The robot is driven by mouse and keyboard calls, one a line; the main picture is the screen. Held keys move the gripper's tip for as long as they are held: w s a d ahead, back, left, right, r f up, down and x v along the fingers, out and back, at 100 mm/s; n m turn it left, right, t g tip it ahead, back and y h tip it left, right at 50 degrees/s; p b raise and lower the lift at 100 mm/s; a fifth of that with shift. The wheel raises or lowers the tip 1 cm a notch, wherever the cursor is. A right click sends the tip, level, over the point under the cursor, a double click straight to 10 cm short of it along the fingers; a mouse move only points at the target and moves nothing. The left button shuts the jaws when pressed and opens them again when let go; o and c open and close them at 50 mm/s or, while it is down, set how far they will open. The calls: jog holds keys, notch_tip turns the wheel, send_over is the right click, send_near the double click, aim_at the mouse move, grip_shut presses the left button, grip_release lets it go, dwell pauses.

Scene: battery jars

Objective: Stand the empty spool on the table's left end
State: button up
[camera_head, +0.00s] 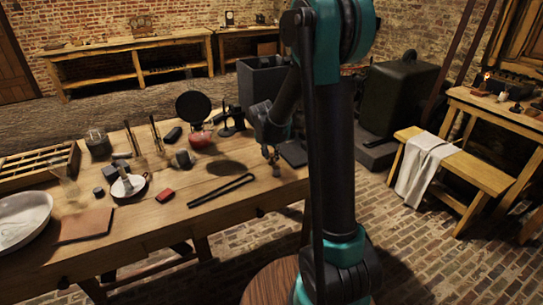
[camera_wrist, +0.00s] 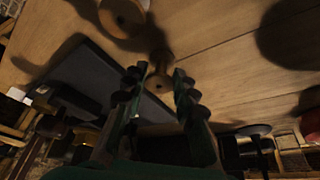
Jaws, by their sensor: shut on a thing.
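My gripper (camera_wrist: 160,84) is shut on a small round wooden piece (camera_wrist: 160,68), which looks like a spool seen from its end. In the head view my gripper (camera_head: 270,153) is low over the right part of the wooden table (camera_head: 240,190). The tan piece (camera_head: 275,168) shows under the fingers there, and I cannot tell whether it touches the table. A second round wooden piece (camera_wrist: 122,18) with a dark centre is on the table beyond the fingers in the wrist view. I cannot tell which spool is empty.
A dark flat slab (camera_head: 293,152) lies beside my gripper. Black tongs (camera_head: 221,190), a red block (camera_head: 165,195) and a white dish with a dark rim (camera_head: 128,186) lie leftward. A white bowl (camera_head: 22,218), brown mat (camera_head: 85,225) and compartment tray (camera_head: 40,165) crowd the left end.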

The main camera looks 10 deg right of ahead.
jog(key=shift+f, duration=0.1)
jog(key=o, duration=0.9)
jog(key=shift+o, duration=0.2)
jog(key=v, duration=1.2)
jog(key=s+d+f+n, duration=0.1)
jog(key=s+d+f, duration=0.1)
jog(key=s, duration=0.6)
jog(key=s+d+f+n+y, duration=0.1)
jog(key=s+d+f+n, duration=0.1)
jog(key=s+f, duration=0.3)
jog(key=s+d+f+n+y, duration=0.1)
jog(key=s+f, duration=0.3)
jog(key=s, duration=0.8)
jog(key=shift+s+d+n, duration=0.4)
jog(key=shift+d+n, duration=0.25)
jog(key=shift+n, duration=0.05)
